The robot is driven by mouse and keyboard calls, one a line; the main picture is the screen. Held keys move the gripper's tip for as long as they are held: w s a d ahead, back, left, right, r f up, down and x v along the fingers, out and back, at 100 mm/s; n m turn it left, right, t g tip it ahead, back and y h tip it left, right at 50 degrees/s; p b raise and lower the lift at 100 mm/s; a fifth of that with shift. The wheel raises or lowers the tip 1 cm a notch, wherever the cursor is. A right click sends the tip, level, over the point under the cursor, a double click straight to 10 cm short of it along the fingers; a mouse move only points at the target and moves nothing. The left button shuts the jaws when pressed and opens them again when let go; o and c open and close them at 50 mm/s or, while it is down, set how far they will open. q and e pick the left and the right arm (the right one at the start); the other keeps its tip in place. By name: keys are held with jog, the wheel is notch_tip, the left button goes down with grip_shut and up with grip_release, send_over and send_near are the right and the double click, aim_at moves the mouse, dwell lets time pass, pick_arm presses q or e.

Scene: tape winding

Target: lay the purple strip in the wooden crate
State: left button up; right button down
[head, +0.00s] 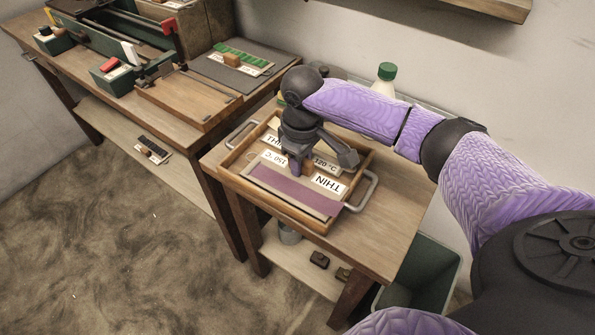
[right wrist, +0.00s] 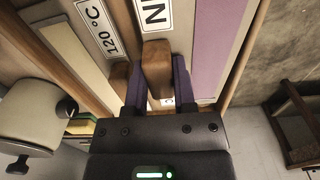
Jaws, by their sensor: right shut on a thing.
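The wooden crate (head: 262,198) stands on the near table, with metal handles at its ends and white labels inside, including one reading THIN. The purple strip (head: 290,191) lies flat along the crate's near side, inside its outline; I cannot tell whether it fully rests on the floor. It also shows in the right wrist view (right wrist: 212,48). A small wooden grip block (right wrist: 157,68) is beside the strip. My right gripper (right wrist: 157,85) points down into the crate, its fingers shut on this block. In the head view, the gripper (head: 300,168) partly hides the crate's middle. My left gripper is out of view.
A green strip (head: 240,52) with a wooden block lies on a grey mat (head: 215,72) on the far bench. A green-capped bottle (head: 386,78) stands behind the crate. A dark green bin (head: 425,270) is right of the table. The table is bare in front of the crate.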

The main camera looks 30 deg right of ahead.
jog(key=shift+s+f, duration=0.2)
jog(key=shift+f, duration=0.85)
jog(key=shift+s+a+r, duration=0.1)
jog(key=shift+s+r, duration=0.05)
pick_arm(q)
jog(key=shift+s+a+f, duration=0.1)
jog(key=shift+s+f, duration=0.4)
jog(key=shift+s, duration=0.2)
pick_arm(e)
jog(key=shift+c, duration=2.2)
grip_release()
jog(key=shift+f, duration=0.2)
jog(key=r+p, duration=0.2)
jog(key=r, duration=0.1)
jog(key=r+p, duration=0.1)
jog(key=r, duration=0.3)
jog(key=r+p, duration=0.2)
jog(key=r, duration=0.2)
jog(key=shift+w+r+p, duration=0.2)
jog(key=shift+w+p, duration=0.1)
jog(key=shift+r, duration=0.55)
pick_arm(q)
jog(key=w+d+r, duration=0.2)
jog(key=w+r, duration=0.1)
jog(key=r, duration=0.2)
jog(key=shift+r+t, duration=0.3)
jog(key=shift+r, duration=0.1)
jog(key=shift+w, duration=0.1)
